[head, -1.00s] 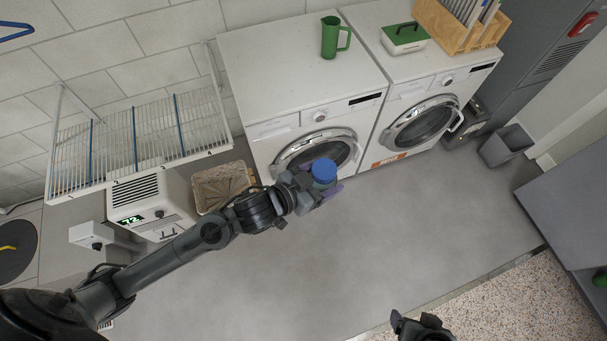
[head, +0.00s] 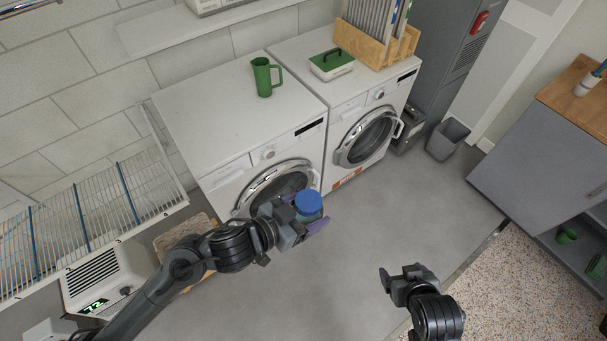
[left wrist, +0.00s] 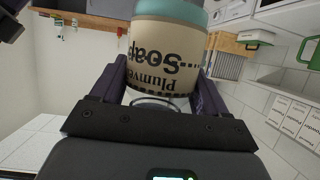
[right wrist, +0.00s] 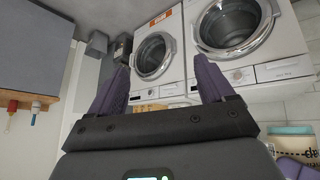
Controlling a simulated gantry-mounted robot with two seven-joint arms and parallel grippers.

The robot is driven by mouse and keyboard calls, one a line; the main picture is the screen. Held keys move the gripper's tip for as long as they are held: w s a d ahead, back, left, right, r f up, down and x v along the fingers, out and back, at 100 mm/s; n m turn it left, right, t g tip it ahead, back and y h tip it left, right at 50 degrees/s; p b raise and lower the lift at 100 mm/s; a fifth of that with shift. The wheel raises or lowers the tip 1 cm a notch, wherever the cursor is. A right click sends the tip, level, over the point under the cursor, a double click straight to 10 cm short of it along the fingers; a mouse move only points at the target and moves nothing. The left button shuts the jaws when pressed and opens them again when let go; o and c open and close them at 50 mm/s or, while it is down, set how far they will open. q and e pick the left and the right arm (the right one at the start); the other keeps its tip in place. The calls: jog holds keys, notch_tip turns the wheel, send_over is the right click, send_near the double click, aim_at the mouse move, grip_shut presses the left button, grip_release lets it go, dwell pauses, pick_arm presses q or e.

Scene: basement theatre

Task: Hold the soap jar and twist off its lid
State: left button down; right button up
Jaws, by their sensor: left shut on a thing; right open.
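The soap jar (head: 311,217) has a blue lid (head: 308,202) on top and is held in the air in front of the left washing machine. My left gripper (head: 303,214) is shut on the jar's body. In the left wrist view the jar (left wrist: 165,55) shows a cream body with upside-down "Soap" lettering and a teal band at the top edge; the lid is out of that view. My right gripper (head: 398,274) is open and empty, to the right of the jar and apart from it. In the right wrist view part of the jar (right wrist: 290,144) shows at the lower right.
A wire drying rack (head: 90,225) is at the left. Floor between the grippers is clear.

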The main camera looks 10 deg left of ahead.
jog(key=w+a+r+n+t, duration=0.1)
jog(key=w+a+r+t, duration=0.15)
jog(key=w, duration=0.35)
jog(key=w+a+r+n+t, duration=0.1)
jog(key=w+r, duration=0.3)
jog(key=w, duration=0.2)
jog(key=w+a+r+n+t+y, duration=0.1)
jog(key=w+a+r+n+y, duration=0.2)
jog(key=a+r, duration=0.55)
jog(key=w+a+r+n+t+y, duration=0.1)
jog(key=a+r+n+y, duration=0.3)
jog(key=a, duration=0.7)
jog(key=s+a+r+n+g+y, duration=0.15)
jog(key=a+r+n+y, duration=0.3)
jog(key=a+r, duration=0.45)
jog(key=s+a+r+n+g+y, duration=0.2)
jog(key=s+a+n+g+y, duration=0.2)
jog(key=s+a+n+g, duration=0.65)
jog(key=h, duration=1.6)
send_over(304, 200)
jog(key=shift+g, duration=0.25)
jog(key=f, duration=0.5)
jog(key=shift+a+f, duration=0.15)
jog(key=shift+a, duration=0.15)
jog(key=shift+d+f, duration=0.15)
jog(key=shift+d, duration=0.1)
jog(key=shift+d+f, duration=0.1)
jog(key=shift+f, duration=3.65)
